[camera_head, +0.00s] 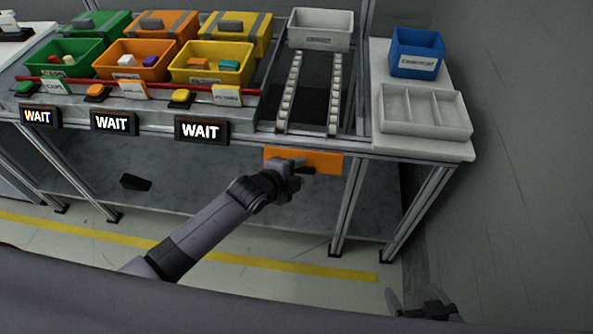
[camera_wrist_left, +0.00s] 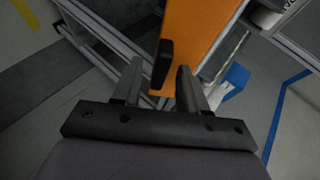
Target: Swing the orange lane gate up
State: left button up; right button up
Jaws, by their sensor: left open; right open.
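The orange lane gate (camera_head: 325,162) hangs down at the front end of the roller lane, below the table edge. It also fills the top middle of the left wrist view (camera_wrist_left: 192,35) and carries a black handle (camera_wrist_left: 162,62). My left gripper (camera_head: 296,168) is in front of the gate and covers part of it. In the left wrist view my left gripper (camera_wrist_left: 158,85) is open, with the handle showing between its fingers; I cannot tell whether they touch it. My right gripper (camera_head: 425,300) is low at the bottom right, open and away from the gate.
The roller lane (camera_head: 310,95) leads back to a grey bin (camera_head: 320,30). Green, orange and yellow bins and WAIT signs (camera_head: 201,130) stand left. A blue bin (camera_head: 417,52) and a divided grey tray (camera_head: 424,110) stand right. Table legs (camera_head: 347,205) flank the space below.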

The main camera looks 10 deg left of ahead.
pick_arm(q)
jog(key=p+v, duration=0.1)
jog(key=v, duration=0.6)
jog(key=shift+p, duration=0.35)
